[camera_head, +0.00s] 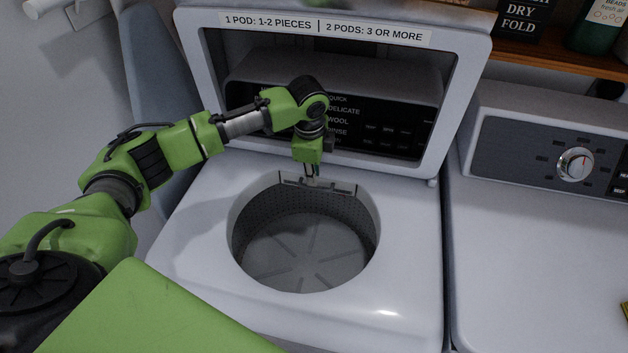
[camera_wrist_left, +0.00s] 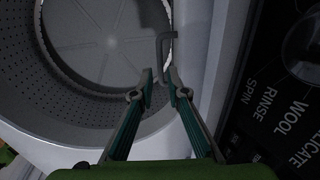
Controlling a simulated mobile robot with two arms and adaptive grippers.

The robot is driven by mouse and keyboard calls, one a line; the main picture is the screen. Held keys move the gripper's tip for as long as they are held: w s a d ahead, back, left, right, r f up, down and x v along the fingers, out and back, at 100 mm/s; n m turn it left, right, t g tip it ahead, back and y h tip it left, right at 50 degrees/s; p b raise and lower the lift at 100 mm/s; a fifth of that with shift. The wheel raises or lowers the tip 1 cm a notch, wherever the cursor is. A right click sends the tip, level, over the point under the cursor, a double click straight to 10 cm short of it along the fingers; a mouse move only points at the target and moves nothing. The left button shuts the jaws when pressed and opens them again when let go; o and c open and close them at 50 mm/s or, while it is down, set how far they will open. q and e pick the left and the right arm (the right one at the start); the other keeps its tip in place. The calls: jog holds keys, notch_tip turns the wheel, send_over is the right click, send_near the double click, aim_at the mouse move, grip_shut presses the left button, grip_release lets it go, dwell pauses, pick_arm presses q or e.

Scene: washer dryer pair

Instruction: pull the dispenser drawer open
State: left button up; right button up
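The top-load washer (camera_head: 400,200) stands with its lid up and its round tub open. The dispenser drawer (camera_head: 343,187) is a thin grey piece at the back inner rim of the tub opening. My left gripper (camera_head: 311,179) points down at it, in front of the control panel. In the left wrist view a grey hooked handle (camera_wrist_left: 160,48) lies just beyond and in line with the gap between the fingertips (camera_wrist_left: 160,80). The fingers are a little apart; whether they touch the handle I cannot tell. My right gripper is not in view.
The raised lid (camera_head: 468,85) and the control panel (camera_head: 385,125) are close behind my left gripper. A dryer (camera_head: 540,245) stands to the right, and a wooden shelf (camera_head: 545,57) with bottles is above it. The tub (camera_head: 305,250) is empty.

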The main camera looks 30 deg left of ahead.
aim_at(314, 188)
pick_arm(q)
jog(key=shift+w+a+f, duration=0.1)
jog(key=shift+w+f, duration=0.15)
jog(key=shift+f, duration=1)
jog(key=shift+w+f, duration=0.2)
jog(key=shift+f, duration=1)
